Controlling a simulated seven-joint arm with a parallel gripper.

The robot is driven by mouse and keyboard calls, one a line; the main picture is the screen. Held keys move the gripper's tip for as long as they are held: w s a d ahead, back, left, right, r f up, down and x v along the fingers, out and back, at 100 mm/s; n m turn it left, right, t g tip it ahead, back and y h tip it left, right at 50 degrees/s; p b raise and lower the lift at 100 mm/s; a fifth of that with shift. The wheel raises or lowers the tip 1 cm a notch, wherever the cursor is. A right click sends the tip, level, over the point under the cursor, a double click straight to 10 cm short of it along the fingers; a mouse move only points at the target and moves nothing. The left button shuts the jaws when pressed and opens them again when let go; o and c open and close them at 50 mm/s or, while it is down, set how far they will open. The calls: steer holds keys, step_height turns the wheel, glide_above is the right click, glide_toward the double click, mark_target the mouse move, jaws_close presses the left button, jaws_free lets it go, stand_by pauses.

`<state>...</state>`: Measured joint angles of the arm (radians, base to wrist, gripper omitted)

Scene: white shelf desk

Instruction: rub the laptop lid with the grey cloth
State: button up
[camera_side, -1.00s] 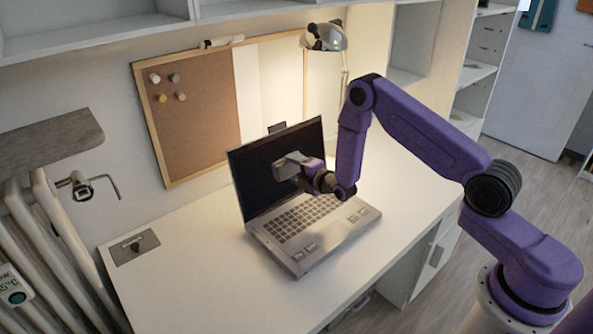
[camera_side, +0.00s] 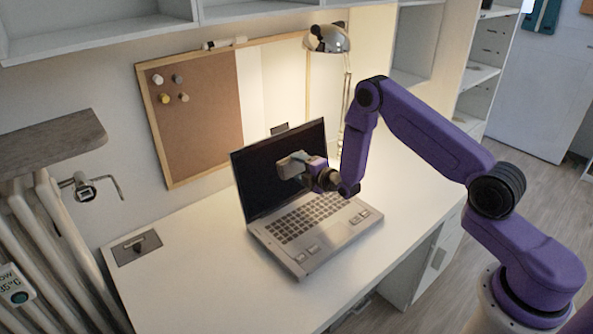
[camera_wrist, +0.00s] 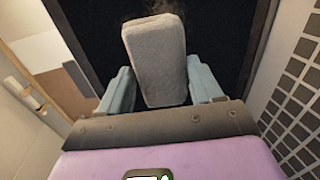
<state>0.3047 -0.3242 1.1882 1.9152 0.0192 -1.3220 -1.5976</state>
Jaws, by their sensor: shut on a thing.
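The laptop stands open on the white desk, with its dark lid (camera_side: 262,178) raised and its keyboard (camera_side: 312,217) facing up. My gripper (camera_side: 304,167) is in front of the lid's screen side, above the keyboard. It is shut on the grey cloth (camera_side: 291,165), a folded block-like pad. In the wrist view the cloth (camera_wrist: 156,60) sits between the two pale blue-grey fingers (camera_wrist: 158,92), with the dark screen (camera_wrist: 215,40) behind it. A dark smudgy patch (camera_wrist: 160,6) shows at the cloth's far end. Whether the cloth touches the screen is hard to tell.
A desk lamp (camera_side: 328,40) stands behind the laptop at the right. A cork board (camera_side: 197,105) leans on the wall behind. A grey plate (camera_side: 137,247) is set in the desk's left corner. The front left of the desk is clear.

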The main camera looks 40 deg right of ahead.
steer(key=shift+d, duration=4.5)
steer(key=shift+w, duration=0.15)
steer(key=shift+w+a, duration=0.1)
steer(key=shift+a, duration=5.3)
